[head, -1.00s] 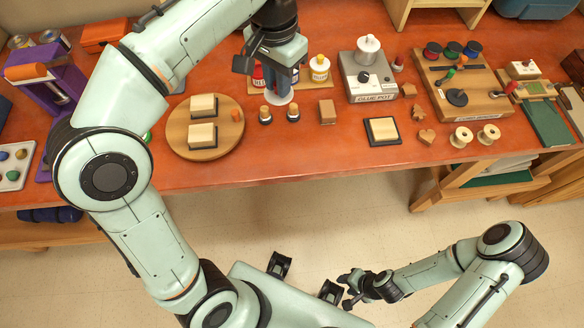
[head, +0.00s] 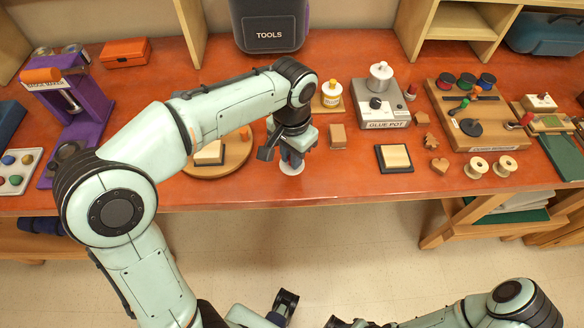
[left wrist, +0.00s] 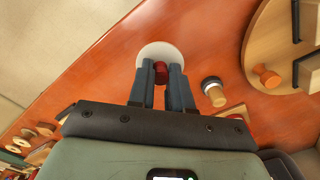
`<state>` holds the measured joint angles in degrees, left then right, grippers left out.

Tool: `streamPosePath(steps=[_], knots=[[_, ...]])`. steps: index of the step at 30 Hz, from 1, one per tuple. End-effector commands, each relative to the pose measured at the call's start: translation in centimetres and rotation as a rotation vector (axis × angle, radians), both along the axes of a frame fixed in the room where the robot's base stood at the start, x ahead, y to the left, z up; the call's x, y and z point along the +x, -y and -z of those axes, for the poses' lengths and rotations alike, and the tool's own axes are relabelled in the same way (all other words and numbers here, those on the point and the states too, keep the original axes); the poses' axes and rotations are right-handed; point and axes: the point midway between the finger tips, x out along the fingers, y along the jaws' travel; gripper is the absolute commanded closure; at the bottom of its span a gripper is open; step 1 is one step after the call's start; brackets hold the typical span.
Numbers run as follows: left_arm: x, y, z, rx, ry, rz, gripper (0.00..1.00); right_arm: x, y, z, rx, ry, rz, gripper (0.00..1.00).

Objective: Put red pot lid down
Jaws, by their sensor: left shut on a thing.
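The red pot lid is a pale disc with a red knob; its disc shows under my left gripper in the head view (head: 291,169) and in the left wrist view (left wrist: 150,50). My left gripper (left wrist: 161,75) is shut on the red knob, with a finger on each side. The lid is over the front part of the orange-red table (head: 400,183); I cannot tell whether it touches the top. My right gripper (head: 345,323) is at the bottom edge of the head view, mostly cut off.
A round wooden board (head: 235,158) with pale blocks lies left of the lid. A wooden block (head: 338,136), a glue pot (head: 381,105) and a dark-framed pad (head: 394,158) are to the right. Bare table surrounds the front edge.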

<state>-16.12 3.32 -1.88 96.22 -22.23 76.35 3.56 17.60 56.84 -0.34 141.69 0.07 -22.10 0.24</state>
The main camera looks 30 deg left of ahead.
Motion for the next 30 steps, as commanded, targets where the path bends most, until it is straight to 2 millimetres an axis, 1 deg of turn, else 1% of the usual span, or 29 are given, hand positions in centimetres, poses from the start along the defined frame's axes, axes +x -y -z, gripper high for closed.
streamPosePath(steps=[5, 9, 12, 20, 24, 25, 26, 27, 30], knots=[[0.0, 0.0, 1.7, 0.001, -0.003, -0.001, 1.00, -0.1, 0.0, 0.3, 0.000, -0.001, 0.000, 0.57], [-0.1, 0.0, 3.9, 0.002, -0.004, -0.001, 1.00, -0.2, 0.0, 0.8, 0.000, -0.002, 0.000, 0.57], [0.0, 0.0, 4.7, 0.001, -0.001, 0.000, 1.00, -0.3, 0.0, 0.9, 0.000, -0.003, 0.000, 0.57], [0.0, 0.0, 4.8, 0.000, 0.001, 0.000, 1.00, -0.3, 0.0, 0.8, 0.000, -0.003, 0.000, 0.57], [0.0, 0.0, 5.2, 0.000, 0.000, 0.000, 1.00, -0.3, 0.0, 1.1, 0.000, -0.004, 0.000, 0.57], [0.0, 0.0, 5.2, 0.000, 0.000, 0.000, 0.78, -0.3, 0.0, 1.1, 0.000, -0.003, 0.000, 0.57], [0.0, 0.0, 5.2, 0.000, 0.001, 0.000, 0.68, -0.3, 0.0, 1.1, 0.000, -0.003, 0.000, 0.57], [0.0, 0.0, 5.2, 0.000, 0.001, 0.000, 0.56, -0.3, 0.0, 1.0, 0.000, -0.003, 0.000, 0.57], [0.0, 0.0, 5.1, 0.000, 0.001, 0.000, 0.56, -0.3, 0.0, 1.0, 0.000, -0.003, 0.000, 0.57]])
